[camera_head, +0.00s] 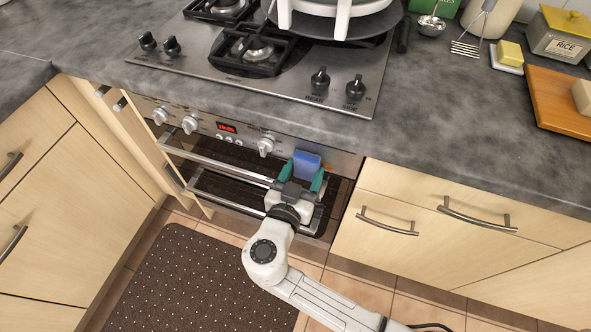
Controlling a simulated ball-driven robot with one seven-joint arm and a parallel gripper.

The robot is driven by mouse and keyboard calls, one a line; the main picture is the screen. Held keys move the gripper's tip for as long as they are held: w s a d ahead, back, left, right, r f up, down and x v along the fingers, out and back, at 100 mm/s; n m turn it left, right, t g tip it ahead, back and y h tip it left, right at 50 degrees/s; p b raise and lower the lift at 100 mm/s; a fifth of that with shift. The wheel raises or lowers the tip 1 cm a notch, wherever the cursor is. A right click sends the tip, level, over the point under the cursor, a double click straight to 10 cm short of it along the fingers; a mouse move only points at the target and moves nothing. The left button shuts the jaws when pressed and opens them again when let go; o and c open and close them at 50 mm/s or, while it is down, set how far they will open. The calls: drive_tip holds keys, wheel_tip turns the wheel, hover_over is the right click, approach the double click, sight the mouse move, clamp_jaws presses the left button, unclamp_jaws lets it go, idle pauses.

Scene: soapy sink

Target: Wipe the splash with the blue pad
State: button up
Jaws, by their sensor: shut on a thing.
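My gripper (302,180) is in the lower middle of the head view, in front of the oven below the counter edge. Its green fingers are shut on the blue pad (307,163), which sticks up beyond the fingertips. The pad overlaps the oven's control panel in the picture; whether it touches the panel I cannot tell. No splash can be made out clearly on the counter, the stove or the oven front. The gripper hides part of the oven door behind it.
The grey counter (450,130) has bare room right of the stove (300,75). A pan (337,22) sits on the stove. Oven handles (215,160) and drawer handles (475,215) jut out.

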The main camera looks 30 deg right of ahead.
sight(336, 171)
drive_tip(key=shift+s+d+b, duration=0.4)
drive_tip(key=shift+s+d, duration=0.6)
drive_tip(key=shift+s, duration=0.25)
drive_tip(key=shift+s+d+b, duration=0.4)
drive_tip(key=shift+s+d, duration=0.6)
drive_tip(key=shift+s, duration=0.25)
drive_tip(key=shift+f, duration=0.1)
drive_tip(key=shift+s+b, duration=0.1)
drive_tip(key=shift+b, duration=0.35)
drive_tip(key=shift+w+a+b, duration=0.65)
drive_tip(key=shift+w+b, duration=0.05)
drive_tip(key=shift+w, duration=0.2)
drive_tip(key=shift+w+a+b, duration=0.65)
drive_tip(key=shift+w+b, duration=0.1)
drive_tip(key=shift+w, duration=0.15)
drive_tip(key=shift+w+a+b, duration=0.65)
drive_tip(key=shift+w+b, duration=0.05)
drive_tip(key=shift+w, duration=0.2)
drive_tip(key=shift+w+a+b, duration=0.45)
drive_tip(key=shift+w+b, duration=0.25)
drive_tip(key=shift+w, duration=0.05)
drive_tip(key=shift+w+a+b, duration=0.3)
drive_tip(key=shift+w+a, duration=0.05)
drive_tip(key=shift+w, duration=0.2)
